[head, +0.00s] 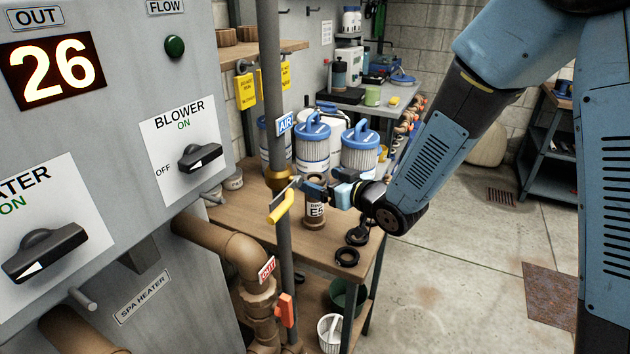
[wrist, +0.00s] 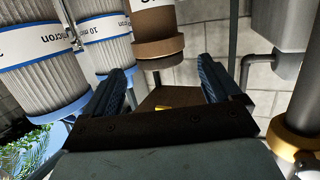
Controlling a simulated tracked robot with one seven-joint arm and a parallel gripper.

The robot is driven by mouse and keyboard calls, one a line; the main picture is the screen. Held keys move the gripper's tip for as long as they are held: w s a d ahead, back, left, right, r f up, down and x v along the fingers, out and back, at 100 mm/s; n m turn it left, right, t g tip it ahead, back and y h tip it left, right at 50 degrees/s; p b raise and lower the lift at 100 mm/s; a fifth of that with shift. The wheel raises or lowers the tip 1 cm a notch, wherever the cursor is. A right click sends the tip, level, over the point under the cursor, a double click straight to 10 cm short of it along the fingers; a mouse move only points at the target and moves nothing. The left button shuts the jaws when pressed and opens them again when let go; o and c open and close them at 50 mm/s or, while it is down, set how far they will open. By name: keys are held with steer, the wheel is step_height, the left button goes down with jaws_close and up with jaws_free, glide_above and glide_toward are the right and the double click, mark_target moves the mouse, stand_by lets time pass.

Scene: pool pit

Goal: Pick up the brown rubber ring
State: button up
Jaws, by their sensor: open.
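Dark rings lie near the right front edge of the wooden bench: one ring (head: 347,257) lies flat, and others (head: 357,236) overlap behind it. They look nearly black, and I cannot tell which, if any, is the brown rubber ring. My gripper (head: 303,188) is above the bench, beside the grey vertical pipe and by the top of a brown jar (head: 315,212). In the wrist view its two blue fingers (wrist: 166,80) are apart with nothing held between them. The brown jar (wrist: 155,25) appears upside down beyond the fingers there. No ring is clear in that view.
The grey pipe (head: 271,90) with a yellow handle (head: 281,206) stands close left of my gripper. Blue-topped filter cartridges (head: 359,150) stand behind on the bench (head: 245,222). The heater cabinet (head: 110,120) fills the left. Open floor (head: 450,270) lies to the right.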

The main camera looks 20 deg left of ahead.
mark_target(310, 176)
steer(key=shift+x, duration=3.1)
steer(key=c, duration=1)
